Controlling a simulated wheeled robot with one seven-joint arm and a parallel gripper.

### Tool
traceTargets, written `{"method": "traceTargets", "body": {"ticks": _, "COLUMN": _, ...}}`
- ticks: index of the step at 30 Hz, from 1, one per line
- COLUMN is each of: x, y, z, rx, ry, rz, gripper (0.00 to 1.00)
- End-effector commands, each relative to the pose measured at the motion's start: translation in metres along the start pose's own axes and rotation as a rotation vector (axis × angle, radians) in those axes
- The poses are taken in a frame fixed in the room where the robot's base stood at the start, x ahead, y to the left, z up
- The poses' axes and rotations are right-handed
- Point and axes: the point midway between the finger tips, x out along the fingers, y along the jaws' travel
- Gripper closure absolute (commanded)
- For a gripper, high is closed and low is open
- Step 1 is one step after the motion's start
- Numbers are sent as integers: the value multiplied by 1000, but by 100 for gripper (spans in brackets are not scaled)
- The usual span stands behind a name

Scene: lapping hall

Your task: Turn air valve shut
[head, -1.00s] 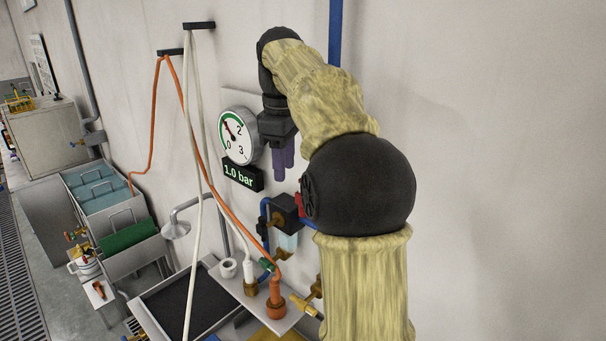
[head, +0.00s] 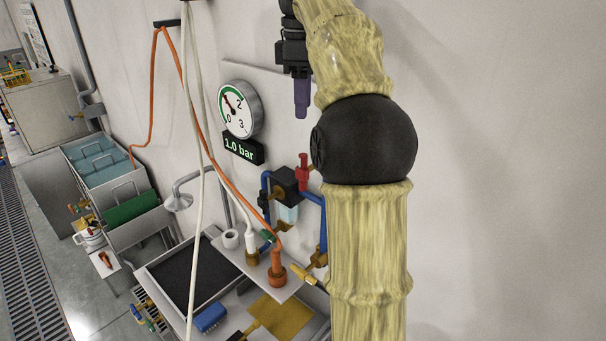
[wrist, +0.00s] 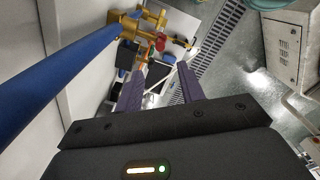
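A red valve handle (head: 303,172) stands upright by the black regulator (head: 286,184) and blue air pipe (head: 323,222) on the wall panel. In the wrist view a red part (wrist: 160,42) shows beside brass fittings (wrist: 130,22) at the end of the thick blue pipe (wrist: 60,75). My gripper (head: 302,112) is above the red handle in the head view, pointing down and not touching it. In the wrist view its two purple fingers (wrist: 160,72) are spread apart with nothing between them. My arm hides part of the pipework on the right.
A round gauge (head: 239,109) and a display reading 1.0 bar (head: 243,150) are left of my gripper. Orange (head: 180,85) and white hoses hang in front of the wall. Below are a shelf with brass fittings and a dark tray (head: 190,268). The wall at right is bare.

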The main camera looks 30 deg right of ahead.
Motion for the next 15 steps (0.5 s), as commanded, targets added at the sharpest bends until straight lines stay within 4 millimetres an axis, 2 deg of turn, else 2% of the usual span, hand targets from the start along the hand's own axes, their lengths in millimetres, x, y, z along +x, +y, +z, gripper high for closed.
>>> {"method": "traceTargets", "body": {"ticks": 1, "x": 12, "y": 0, "z": 0, "rx": 0, "ry": 0, "rz": 0, "gripper": 61}}
{"method": "traceTargets", "body": {"ticks": 15, "x": 66, "y": -1, "z": 0, "rx": 1, "ry": 0, "rz": -1, "gripper": 61}}
